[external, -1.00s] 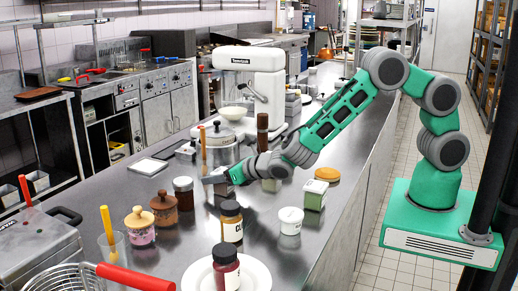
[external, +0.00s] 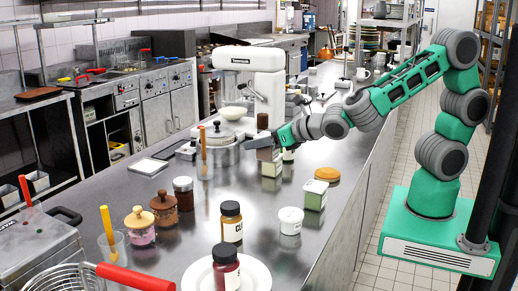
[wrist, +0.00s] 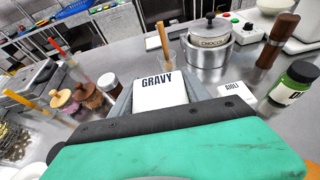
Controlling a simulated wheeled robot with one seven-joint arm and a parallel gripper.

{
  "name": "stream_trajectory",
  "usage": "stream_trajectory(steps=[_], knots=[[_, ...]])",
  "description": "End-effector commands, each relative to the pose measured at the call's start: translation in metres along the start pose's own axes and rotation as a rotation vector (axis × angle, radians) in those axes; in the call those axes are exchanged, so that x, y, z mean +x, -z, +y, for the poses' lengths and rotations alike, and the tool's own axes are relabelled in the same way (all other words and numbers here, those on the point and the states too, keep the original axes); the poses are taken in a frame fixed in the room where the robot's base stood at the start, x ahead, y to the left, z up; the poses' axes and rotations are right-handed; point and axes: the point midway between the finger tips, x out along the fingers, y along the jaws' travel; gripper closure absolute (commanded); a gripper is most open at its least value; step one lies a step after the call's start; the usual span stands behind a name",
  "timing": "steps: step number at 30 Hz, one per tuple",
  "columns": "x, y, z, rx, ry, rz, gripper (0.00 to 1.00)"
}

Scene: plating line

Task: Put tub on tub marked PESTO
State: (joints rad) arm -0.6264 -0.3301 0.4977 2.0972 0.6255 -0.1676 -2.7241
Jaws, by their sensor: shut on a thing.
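My gripper (wrist: 160,95) is shut on a tub marked GRAVY (wrist: 158,90), whose white lettered top shows between the grey fingers in the wrist view. In the external view my gripper (external: 262,143) holds the brownish tub (external: 268,155) above the counter. Below and close to it stands a pale tub (external: 271,183), likely the one marked AIOLI (wrist: 232,90) in the wrist view. A green-sided square tub (external: 314,196) stands to the right, apart from my gripper; its lettering is too small to read. I can read PESTO nowhere.
A lidded pot (external: 220,150) stands left of my gripper, a dark brown mill (external: 262,121) behind it, and a green jar (wrist: 296,84) near it.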

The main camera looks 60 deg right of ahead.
Motion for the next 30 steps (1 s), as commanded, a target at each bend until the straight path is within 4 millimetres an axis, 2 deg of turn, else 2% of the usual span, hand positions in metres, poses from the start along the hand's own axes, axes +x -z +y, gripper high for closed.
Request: stream_trajectory(steps=[5,10,15,18,23,27,30], knots=[[-0.025,-0.015,0.032,-0.024,-0.065,-0.004,0.95],[-0.06,-0.039,0.079,-0.063,-0.161,-0.005,0.95],[-0.098,-0.046,0.113,-0.101,-0.251,-0.003,0.95],[-0.121,-0.045,0.124,-0.121,-0.296,-0.002,0.95],[-0.154,-0.034,0.125,-0.144,-0.348,-0.002,0.95],[-0.166,-0.014,0.102,-0.142,-0.337,-0.001,0.95],[-0.162,0.001,0.077,-0.126,-0.297,0.0,0.95]])
